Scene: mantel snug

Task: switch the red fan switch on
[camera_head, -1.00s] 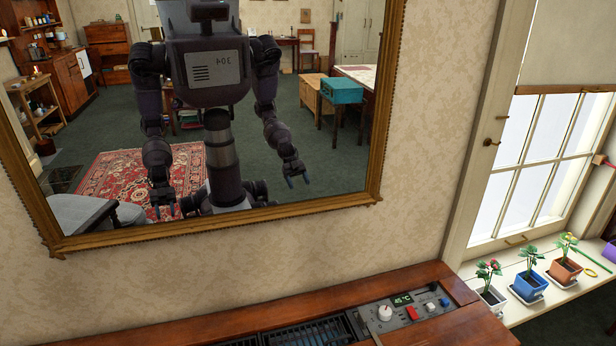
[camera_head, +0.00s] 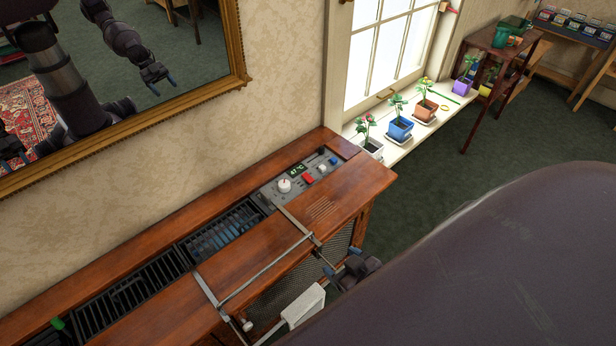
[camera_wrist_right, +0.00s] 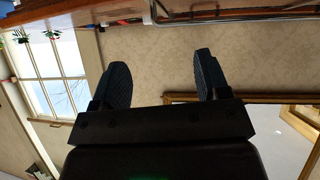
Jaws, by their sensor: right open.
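The red fan switch (camera_head: 308,178) is a small red rocker on the grey control panel (camera_head: 268,193), set into the wooden cabinet top. It lies between a white dial (camera_head: 284,185) and a small white button. Whether it is on or off is too small to tell. My right gripper (camera_head: 343,264) is low in front of the cabinet's front edge, below and apart from the switch. In the right wrist view it (camera_wrist_right: 163,78) is open with nothing between its dark fingers. The switch is not clear in that view. My left gripper shows only as a mirror reflection.
A metal rail (camera_head: 265,268) stands out along the cabinet's front, near my right gripper. A white box-like piece (camera_head: 303,306) is beside it. Black grilles (camera_head: 130,300) fill the left top. Potted plants (camera_head: 400,128) line the windowsill. A large dark part of mine covers the lower right.

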